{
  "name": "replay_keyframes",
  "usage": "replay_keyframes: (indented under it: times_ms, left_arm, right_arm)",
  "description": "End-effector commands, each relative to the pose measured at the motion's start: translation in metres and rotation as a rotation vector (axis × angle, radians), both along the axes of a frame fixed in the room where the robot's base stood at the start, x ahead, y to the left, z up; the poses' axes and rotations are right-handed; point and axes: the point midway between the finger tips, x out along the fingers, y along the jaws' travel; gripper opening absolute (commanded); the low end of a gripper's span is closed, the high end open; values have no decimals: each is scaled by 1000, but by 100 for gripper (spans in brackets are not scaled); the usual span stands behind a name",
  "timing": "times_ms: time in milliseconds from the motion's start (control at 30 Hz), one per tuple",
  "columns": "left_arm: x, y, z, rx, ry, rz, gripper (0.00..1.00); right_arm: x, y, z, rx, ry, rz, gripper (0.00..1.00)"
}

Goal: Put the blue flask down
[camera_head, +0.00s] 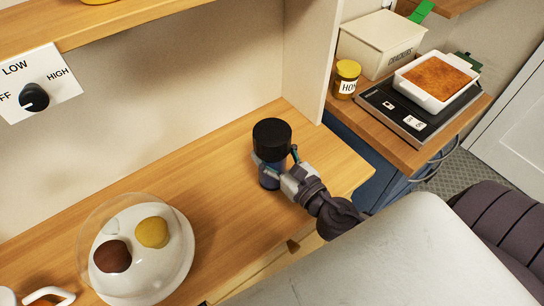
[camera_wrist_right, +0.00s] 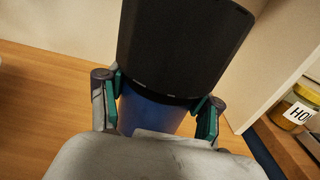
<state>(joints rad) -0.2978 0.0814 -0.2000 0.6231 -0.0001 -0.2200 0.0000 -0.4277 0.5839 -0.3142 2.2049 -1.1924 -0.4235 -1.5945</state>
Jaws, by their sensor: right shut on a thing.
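The blue flask (camera_head: 270,178) has a large black lid and stands upright at the right end of the wooden counter. My right gripper (camera_head: 275,160) is shut around its body just below the lid. In the right wrist view the blue flask (camera_wrist_right: 150,113) sits between the two green-padded fingers of my right gripper (camera_wrist_right: 160,110), and the lid fills the top middle. The flask's base looks at or very near the counter top; I cannot tell whether it touches. My left gripper is not in view.
A clear dome over a white plate (camera_head: 180,262) with buns stands at the lower left. An upright panel (camera_head: 312,60) rises behind the flask. A honey jar (camera_head: 345,78), a crackers box (camera_head: 382,45) and a hob (camera_head: 415,112) with a baking dish stand to the right. The counter's middle is clear.

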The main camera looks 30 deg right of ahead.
Motion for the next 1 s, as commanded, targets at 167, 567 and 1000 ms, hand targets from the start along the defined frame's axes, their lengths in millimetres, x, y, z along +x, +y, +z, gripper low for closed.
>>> replay_keyframes:
  times_ms: [167,567,1000]
  left_arm:
    - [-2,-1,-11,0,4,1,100]
    - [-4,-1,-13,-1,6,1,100]
    - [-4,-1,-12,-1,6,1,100]
  right_arm:
    - [0,0,-20,-1,-3,-1,0]
    - [0,0,-24,1,0,-1,66]
    - [-1,0,-23,0,0,-1,89]
